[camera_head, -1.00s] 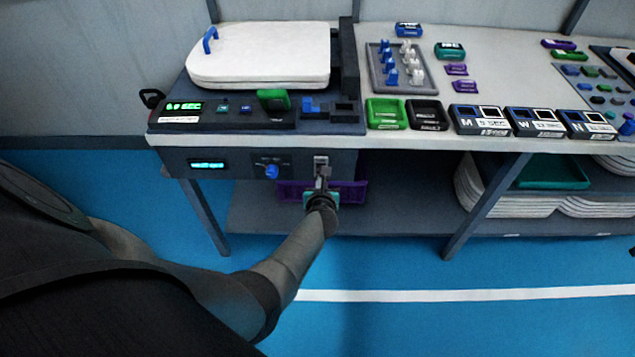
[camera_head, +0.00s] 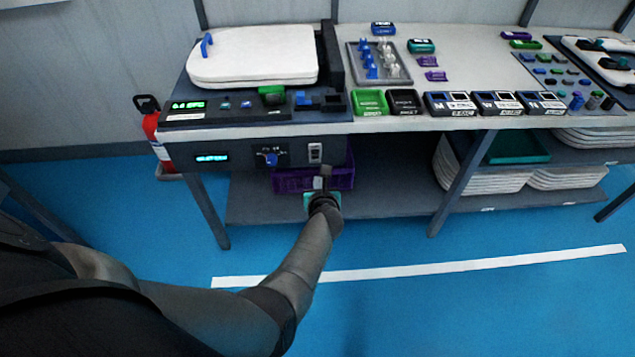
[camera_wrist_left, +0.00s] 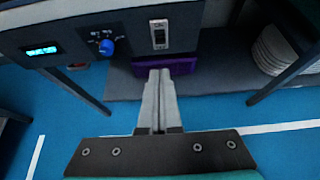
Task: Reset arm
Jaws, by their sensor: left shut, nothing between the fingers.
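My left gripper (camera_head: 324,174) is shut and empty in front of the bench's lower front panel, below a switch (camera_head: 315,152). In the left wrist view its fingers (camera_wrist_left: 160,75) are closed together and point toward the same switch (camera_wrist_left: 159,34), with a visible gap below it. A blue knob (camera_head: 271,159) and a green lit display (camera_head: 211,158) sit left of the switch on the panel. My right gripper is not in view.
A purple bin (camera_head: 300,181) stands on the lower shelf behind the gripper. A white toilet lid (camera_head: 253,54) rests on the bench unit. A red extinguisher (camera_head: 158,143) stands at the left. The blue floor in front is clear.

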